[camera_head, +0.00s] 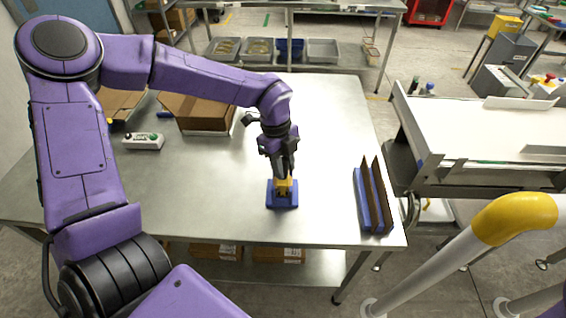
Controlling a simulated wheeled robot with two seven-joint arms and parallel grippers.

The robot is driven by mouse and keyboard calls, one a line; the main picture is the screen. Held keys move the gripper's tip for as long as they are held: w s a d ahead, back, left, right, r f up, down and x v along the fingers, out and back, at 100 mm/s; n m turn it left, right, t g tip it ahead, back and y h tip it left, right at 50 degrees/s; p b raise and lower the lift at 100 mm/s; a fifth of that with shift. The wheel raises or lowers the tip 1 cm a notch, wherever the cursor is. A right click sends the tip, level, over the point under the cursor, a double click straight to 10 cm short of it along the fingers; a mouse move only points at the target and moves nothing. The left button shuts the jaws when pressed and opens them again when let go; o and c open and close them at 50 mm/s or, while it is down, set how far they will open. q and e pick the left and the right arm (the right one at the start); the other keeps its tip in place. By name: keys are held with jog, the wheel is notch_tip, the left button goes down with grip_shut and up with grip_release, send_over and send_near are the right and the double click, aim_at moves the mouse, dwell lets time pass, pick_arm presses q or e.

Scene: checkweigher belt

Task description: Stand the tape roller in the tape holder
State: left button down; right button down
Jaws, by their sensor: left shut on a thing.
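My left gripper (284,174) points straight down over the near middle of the metal table and is shut on the yellow tape roller (285,187). The roller looks upright, and its upper part is hidden by the fingers. The blue tape holder (282,202) stands on the table directly below. The roller's lower end meets or overlaps the holder in this view; I cannot tell how deep it sits in it. My right gripper is not in view.
A long blue and brown divided rack (371,198) lies at the table's right edge. An open cardboard box (198,112) and a small grey button box (143,142) are on the left. The checkweigher (480,130) stands right of the table. The table (230,215) around the holder is clear.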

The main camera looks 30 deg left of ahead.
pick_arm(q)
jog(key=c, duration=0.8)
grip_release()
jog(key=shift+o, duration=0.2)
notch_tip(320, 180, up, 10)
jog(key=a+b, duration=0.1)
jog(key=a, duration=0.1)
jog(key=shift+w+r, duration=0.2)
jog(key=shift+s+f, duration=0.1)
